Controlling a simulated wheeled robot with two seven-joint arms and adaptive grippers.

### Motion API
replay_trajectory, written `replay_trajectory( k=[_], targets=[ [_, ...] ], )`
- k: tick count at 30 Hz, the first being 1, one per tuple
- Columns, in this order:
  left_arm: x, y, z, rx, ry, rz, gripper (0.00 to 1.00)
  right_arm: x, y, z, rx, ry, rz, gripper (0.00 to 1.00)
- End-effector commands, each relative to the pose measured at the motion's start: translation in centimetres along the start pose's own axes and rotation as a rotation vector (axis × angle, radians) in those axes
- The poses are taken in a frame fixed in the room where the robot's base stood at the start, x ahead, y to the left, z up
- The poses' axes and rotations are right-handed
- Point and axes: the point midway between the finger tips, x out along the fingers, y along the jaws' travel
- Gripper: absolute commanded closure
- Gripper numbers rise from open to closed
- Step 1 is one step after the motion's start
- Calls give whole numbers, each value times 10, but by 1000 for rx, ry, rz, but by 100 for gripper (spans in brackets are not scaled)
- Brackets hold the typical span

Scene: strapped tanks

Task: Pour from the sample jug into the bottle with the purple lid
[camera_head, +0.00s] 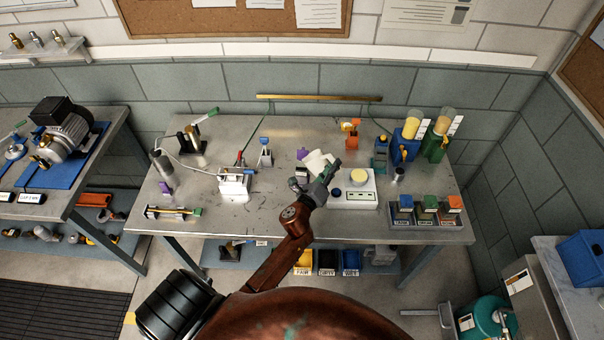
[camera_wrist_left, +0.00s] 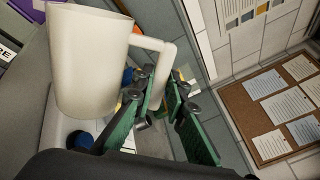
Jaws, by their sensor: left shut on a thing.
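The sample jug is a cream-white jug (camera_head: 316,161) over the middle of the bench, and it fills the left of the left wrist view (camera_wrist_left: 88,62). My left gripper (camera_head: 328,170) is shut on its handle, which runs between the green fingers in the left wrist view (camera_wrist_left: 160,88). The jug looks tilted in the head view. A purple lid (camera_head: 302,153) shows just left of the jug; the bottle under it is mostly hidden or too small to make out. I cannot tell whether anything flows from the jug. My right gripper is not in view.
A white device with a round yellowish top (camera_head: 359,178) stands right of the gripper. A white box with switches (camera_head: 234,184) stands to the left. Blue and green strapped tanks (camera_head: 405,146) are at the back right. The front middle of the bench (camera_head: 250,222) is clear.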

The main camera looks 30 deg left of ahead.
Motion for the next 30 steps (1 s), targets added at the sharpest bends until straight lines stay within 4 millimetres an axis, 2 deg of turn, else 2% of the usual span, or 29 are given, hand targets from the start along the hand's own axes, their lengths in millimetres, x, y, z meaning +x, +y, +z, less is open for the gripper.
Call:
replay_trajectory(
  k=[14,24,30],
  targets=[
    [0,-2,1,0,-1,-2,100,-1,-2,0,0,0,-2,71],
    [0,-7,15,-81,-1,-3,100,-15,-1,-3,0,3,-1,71],
    [0,-6,14,-90,0,-2,100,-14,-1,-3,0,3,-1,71]
  ],
)
